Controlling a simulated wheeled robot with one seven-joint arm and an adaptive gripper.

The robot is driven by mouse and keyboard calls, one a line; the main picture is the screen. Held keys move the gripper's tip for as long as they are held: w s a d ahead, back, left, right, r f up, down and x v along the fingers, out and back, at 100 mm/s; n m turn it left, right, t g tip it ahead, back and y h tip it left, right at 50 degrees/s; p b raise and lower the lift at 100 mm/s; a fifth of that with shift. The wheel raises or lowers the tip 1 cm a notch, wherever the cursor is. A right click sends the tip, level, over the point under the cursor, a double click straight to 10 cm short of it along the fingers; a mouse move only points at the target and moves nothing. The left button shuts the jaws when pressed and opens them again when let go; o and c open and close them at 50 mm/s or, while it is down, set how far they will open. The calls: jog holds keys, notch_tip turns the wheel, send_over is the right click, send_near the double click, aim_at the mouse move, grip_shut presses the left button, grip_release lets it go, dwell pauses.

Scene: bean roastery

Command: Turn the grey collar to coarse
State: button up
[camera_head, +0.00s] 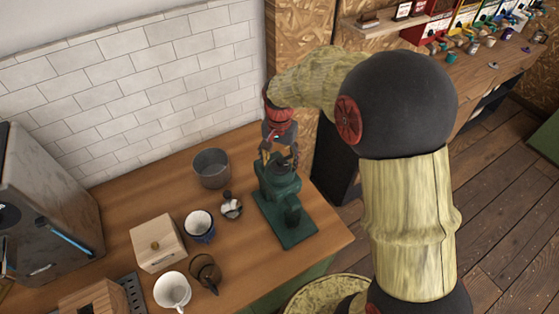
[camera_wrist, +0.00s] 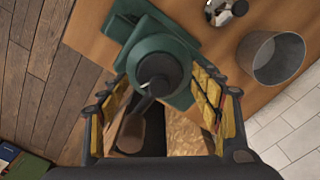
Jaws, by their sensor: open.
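A dark green grinder (camera_head: 287,222) stands on the wooden counter near its right end. It also shows in the wrist view (camera_wrist: 170,48), with a round green body and a darker grey part (camera_wrist: 158,70) at its top centre. I cannot tell for sure whether this grey part is the collar. No coarse mark can be read. My gripper (camera_head: 278,158) is above the grinder, pointing down. In the wrist view my gripper (camera_wrist: 160,92) is open, with one yellow-padded finger on each side of the grinder's top. Contact cannot be told. In the head view the fingers partly hide the top.
A grey metal bin (camera_head: 212,168) stands left of the grinder by the tiled wall. The counter's edge is close on the right.

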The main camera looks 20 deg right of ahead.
aim_at(282, 171)
notch_tip(282, 171, up, 12)
dwell(0.6)
dwell(0.5)
jog(key=s+f+n+t+b, duration=0.2)
jog(key=s+f+n+b, duration=0.2)
jog(key=s+b, duration=0.4)
jog(key=s+f+n+t+b, duration=0.3)
jog(key=s+b, duration=0.5)
jog(key=s, duration=0.7)
jog(key=shift+s+a+f+n+t, duration=0.3)
jog(key=shift+f+n, duration=0.2)
jog(key=shift+f, duration=0.25)
